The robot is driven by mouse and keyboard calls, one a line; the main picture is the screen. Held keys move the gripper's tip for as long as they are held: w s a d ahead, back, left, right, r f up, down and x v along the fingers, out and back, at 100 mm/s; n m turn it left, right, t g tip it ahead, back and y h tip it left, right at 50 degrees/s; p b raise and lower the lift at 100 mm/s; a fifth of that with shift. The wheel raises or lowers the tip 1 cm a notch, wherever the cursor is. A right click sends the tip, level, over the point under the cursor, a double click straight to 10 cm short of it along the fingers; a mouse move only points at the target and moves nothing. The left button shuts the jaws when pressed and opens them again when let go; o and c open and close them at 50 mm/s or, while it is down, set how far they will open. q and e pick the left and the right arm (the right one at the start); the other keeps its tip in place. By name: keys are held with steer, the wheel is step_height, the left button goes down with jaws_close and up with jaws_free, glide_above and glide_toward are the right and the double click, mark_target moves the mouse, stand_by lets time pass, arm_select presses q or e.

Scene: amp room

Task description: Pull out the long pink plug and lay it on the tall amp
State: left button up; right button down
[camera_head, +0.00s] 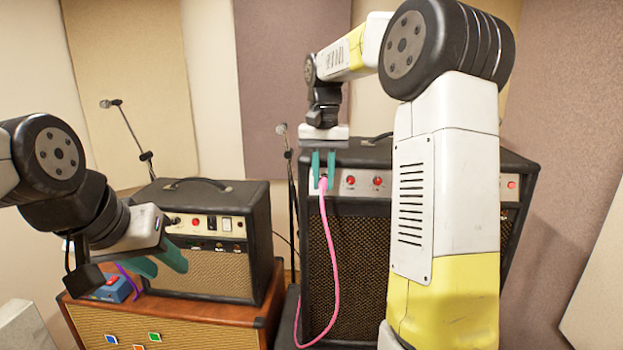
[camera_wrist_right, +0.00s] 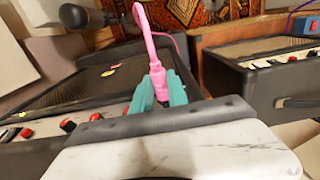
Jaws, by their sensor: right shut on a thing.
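The tall amp (camera_head: 365,270) stands at the centre, with a control panel of red knobs along its upper front. My right gripper (camera_head: 323,172) points down at the left end of that panel, shut on the pink plug (camera_head: 323,184). In the right wrist view the pink plug (camera_wrist_right: 157,88) sits between my teal fingers (camera_wrist_right: 158,90). Its pink cable (camera_head: 333,270) hangs down the amp's front. I cannot tell whether the plug's tip is in a socket. My left gripper (camera_head: 160,262) is open and empty by the short amp's left side.
The short amp (camera_head: 207,270) stands on a brown cabinet (camera_head: 190,325) at the left. A blue box (camera_head: 113,288) with a red button and a purple cable lies beside it. Microphone stands (camera_head: 128,128) rise behind. My right arm hides part of the tall amp.

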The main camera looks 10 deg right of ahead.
mark_target(322, 182)
steer(key=shift+s+a+r, duration=0.1)
steer(key=shift+s+a, duration=0.1)
steer(key=shift+s, duration=0.45)
steer(key=shift+s+a+r, duration=0.15)
steer(key=shift+s+a, duration=0.05)
steer(key=shift+s, duration=0.45)
steer(key=shift+s+a+r, duration=0.1)
steer(key=shift+s+a, duration=0.1)
steer(key=shift+s, duration=0.45)
